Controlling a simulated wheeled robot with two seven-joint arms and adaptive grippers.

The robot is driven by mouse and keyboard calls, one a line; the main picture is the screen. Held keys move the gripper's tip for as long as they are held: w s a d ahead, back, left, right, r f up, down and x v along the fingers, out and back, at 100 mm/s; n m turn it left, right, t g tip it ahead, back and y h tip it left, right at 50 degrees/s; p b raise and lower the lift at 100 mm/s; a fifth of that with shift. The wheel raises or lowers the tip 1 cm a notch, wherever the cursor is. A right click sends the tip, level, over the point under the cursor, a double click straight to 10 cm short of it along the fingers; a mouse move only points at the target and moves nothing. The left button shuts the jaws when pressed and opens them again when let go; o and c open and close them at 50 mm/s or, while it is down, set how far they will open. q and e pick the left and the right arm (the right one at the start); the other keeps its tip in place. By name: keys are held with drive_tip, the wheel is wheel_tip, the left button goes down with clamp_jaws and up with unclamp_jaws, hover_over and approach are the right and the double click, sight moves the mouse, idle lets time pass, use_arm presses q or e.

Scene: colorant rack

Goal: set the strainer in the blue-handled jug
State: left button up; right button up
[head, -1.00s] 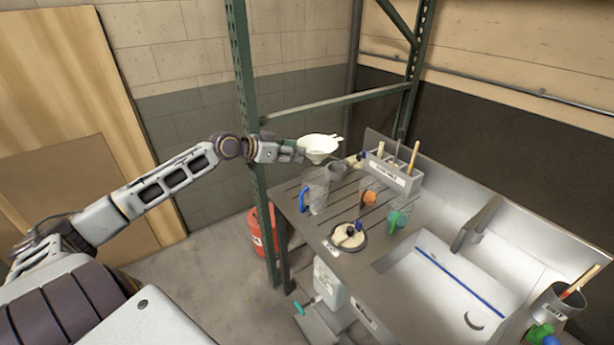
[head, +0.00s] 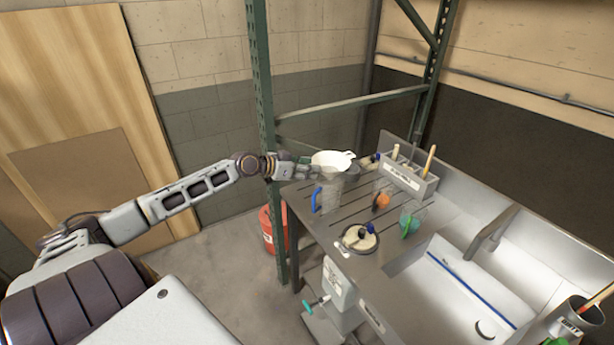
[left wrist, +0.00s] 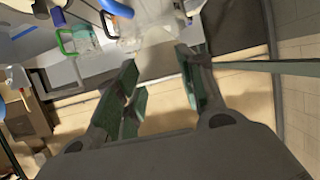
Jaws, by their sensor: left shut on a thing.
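The white strainer (head: 333,160) is a shallow cone with small lugs, held out at the rim by my left gripper (head: 306,170). The left gripper is shut on it. The clear blue-handled jug (head: 329,197) stands upright on the grooved bench, its blue handle to the left. My right gripper is out of view.
A green rack post (head: 263,100) rises close to my left forearm. The sink (head: 432,290) is at right.

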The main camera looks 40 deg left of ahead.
use_arm(q)
wheel_tip(320, 180, down, 3)
drive_tip(key=shift+f, duration=0.1)
drive_tip(key=shift+f+b, duration=0.45)
drive_tip(key=shift+f, duration=0.1)
idle(0.4)
drive_tip(key=o, duration=0.7)
drive_tip(key=shift+r, duration=0.2)
drive_tip(key=shift+r+v, duration=0.15)
drive_tip(key=shift+v, duration=2.9)
drive_tip(key=shift+r+v, duration=0.15)
drive_tip(key=shift+v, duration=2.95)
